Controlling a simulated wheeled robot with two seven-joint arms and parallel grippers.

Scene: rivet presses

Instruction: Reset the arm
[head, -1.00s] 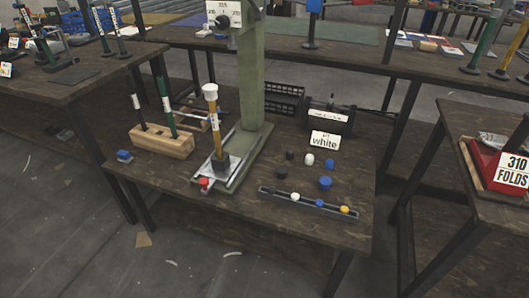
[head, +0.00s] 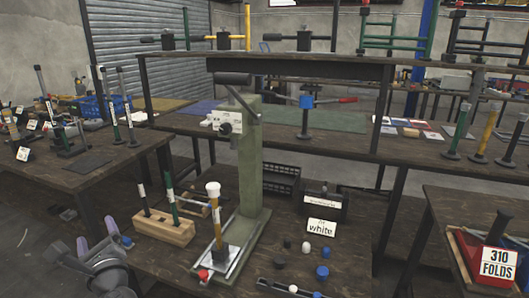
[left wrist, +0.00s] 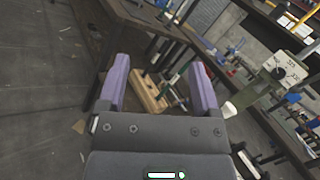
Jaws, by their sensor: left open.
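My left gripper (head: 97,238) is at the lower left of the head view, in front of the table with the rivet press. Its two purple fingers are apart with nothing between them; they also show in the left wrist view (left wrist: 160,85). The green press (head: 248,165) stands upright on the table, with a yellow, white-topped tool (head: 215,220) upright on its base plate. A wooden block (head: 164,227) with two upright rods stands to the right of my left gripper, apart from it. My right gripper is not in view.
A "white" sign (head: 321,227) stands beside black, white and blue caps. A red bin marked "310 FOLDS" (head: 498,262) is on the right table. A dark shelf (head: 300,68) crosses behind the press.

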